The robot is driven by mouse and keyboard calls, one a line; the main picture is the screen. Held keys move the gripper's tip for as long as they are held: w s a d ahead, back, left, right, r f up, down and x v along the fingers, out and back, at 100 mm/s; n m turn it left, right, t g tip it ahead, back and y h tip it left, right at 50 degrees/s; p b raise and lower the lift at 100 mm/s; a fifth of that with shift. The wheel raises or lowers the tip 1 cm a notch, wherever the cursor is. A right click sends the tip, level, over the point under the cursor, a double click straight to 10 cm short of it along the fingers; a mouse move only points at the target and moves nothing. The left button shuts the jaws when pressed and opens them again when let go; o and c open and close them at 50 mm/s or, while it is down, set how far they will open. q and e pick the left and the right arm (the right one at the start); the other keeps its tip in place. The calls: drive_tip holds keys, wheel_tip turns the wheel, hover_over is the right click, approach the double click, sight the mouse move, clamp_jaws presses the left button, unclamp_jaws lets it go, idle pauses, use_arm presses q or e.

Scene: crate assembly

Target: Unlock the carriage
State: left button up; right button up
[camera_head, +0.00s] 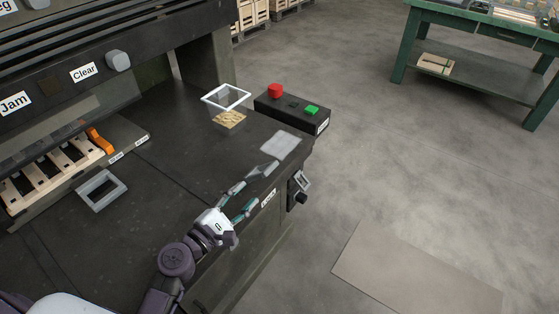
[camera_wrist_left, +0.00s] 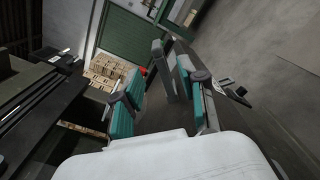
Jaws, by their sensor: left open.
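My left gripper (camera_head: 244,199) is at the front right edge of the dark machine table, its two teal-padded fingers apart. In the left wrist view the left gripper (camera_wrist_left: 158,92) shows a gap between its pads, with an upright grey bar (camera_wrist_left: 160,68) standing between them. In the head view a grey lever-like piece (camera_head: 263,170) lies just beyond the fingertips, near a light grey plate (camera_head: 281,144); whether they touch cannot be told. An orange lever (camera_head: 99,140) stands beside the pale slatted wooden part (camera_head: 60,168) at left, apart from the gripper. My right gripper is not in view.
A clear white-rimmed bin (camera_head: 226,98) with tan pieces stands behind, left of a black box (camera_head: 290,110) with red and green buttons. A grey square frame (camera_head: 101,190) lies on the table. A green workbench (camera_head: 480,35) is far right; the floor between is mostly clear.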

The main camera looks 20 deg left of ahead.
sight(277, 162)
use_arm(q)
drive_tip(key=x, duration=0.4)
drive_tip(key=p+x, duration=0.1)
drive_tip(key=x, duration=0.3)
drive_tip(key=p+x, duration=0.1)
drive_tip(key=x, duration=0.3)
drive_tip(key=shift+w+d+r, duration=0.1)
drive_tip(key=shift+w+r, duration=0.1)
drive_tip(key=shift+r, duration=0.1)
drive_tip(key=shift+w+d, duration=0.2)
drive_tip(key=shift+w, duration=0.4)
clamp_jaws()
